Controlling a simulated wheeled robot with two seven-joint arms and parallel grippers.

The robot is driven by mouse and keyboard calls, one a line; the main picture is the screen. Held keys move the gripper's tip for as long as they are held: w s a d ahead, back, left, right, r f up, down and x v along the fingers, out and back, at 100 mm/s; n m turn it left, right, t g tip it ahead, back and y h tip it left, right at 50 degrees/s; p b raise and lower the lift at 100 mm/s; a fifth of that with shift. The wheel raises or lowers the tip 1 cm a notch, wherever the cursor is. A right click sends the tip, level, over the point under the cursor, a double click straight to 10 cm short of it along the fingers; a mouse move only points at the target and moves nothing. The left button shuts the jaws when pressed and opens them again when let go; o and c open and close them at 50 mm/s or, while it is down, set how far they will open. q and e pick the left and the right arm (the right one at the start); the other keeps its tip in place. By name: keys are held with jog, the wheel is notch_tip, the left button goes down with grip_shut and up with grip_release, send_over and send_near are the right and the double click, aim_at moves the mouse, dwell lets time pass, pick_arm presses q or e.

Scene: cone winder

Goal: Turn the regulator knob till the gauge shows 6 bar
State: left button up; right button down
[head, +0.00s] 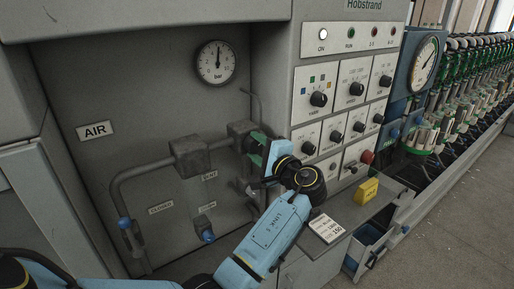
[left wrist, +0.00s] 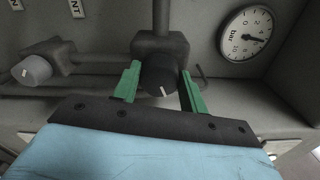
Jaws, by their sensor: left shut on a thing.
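The round gauge (head: 216,62) marked "bar" is on the grey back panel. Its needle points almost straight up; the numbers are too small to read surely. In the left wrist view the gauge (left wrist: 249,34) appears turned on its side. The black regulator knob (left wrist: 158,76) with a white mark sits below a grey pipe block (left wrist: 160,44). My left gripper (head: 257,149) has its green fingers on either side of the knob and is shut on it, as the left wrist view (left wrist: 158,88) shows. In the head view the gripper mostly hides the knob. My right gripper is out of view.
Grey pipes (head: 148,170) and blue-ended valves (head: 207,236) lie left of my gripper. A control panel (head: 345,92) with several black knobs and a red button (head: 367,157) stands right. A yellow block (head: 367,191) and a printed card (head: 326,228) lie on the ledge below.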

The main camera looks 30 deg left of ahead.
pick_arm(q)
jog(key=o, duration=1)
jog(key=shift+c, duration=0.2)
jog(key=b+v, duration=0.4)
jog(key=v, duration=0.9)
jog(key=shift+d, duration=0.25)
jog(key=shift+s+f, duration=0.1)
